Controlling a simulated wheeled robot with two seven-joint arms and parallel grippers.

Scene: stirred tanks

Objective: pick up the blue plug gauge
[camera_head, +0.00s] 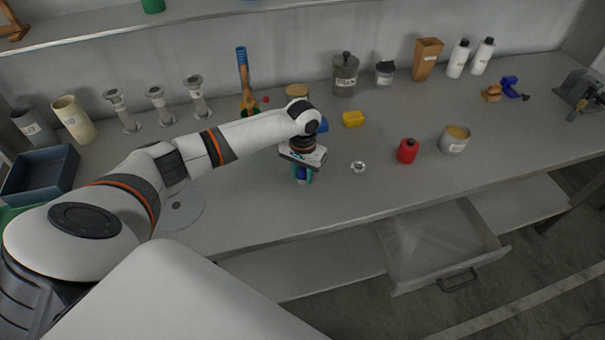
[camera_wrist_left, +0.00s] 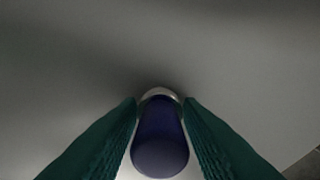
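The blue plug gauge (camera_wrist_left: 160,140) has a dark blue rounded handle and a bright metal end; in the left wrist view it lies between the two teal fingers of my left gripper (camera_wrist_left: 160,110). The fingers appear to press on both its sides. In the head view my left gripper (camera_head: 303,177) points down over the front middle of the bench, with a bit of blue between its fingers. I cannot tell whether the gauge touches the bench top. My right gripper is not in view.
On the bench (camera_head: 250,215), a small shiny piece (camera_head: 358,167), a red container (camera_head: 407,150) and a labelled tin (camera_head: 455,139) stand to the right. A yellow block (camera_head: 353,119) lies behind. An open drawer (camera_head: 440,245) juts out below the front edge.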

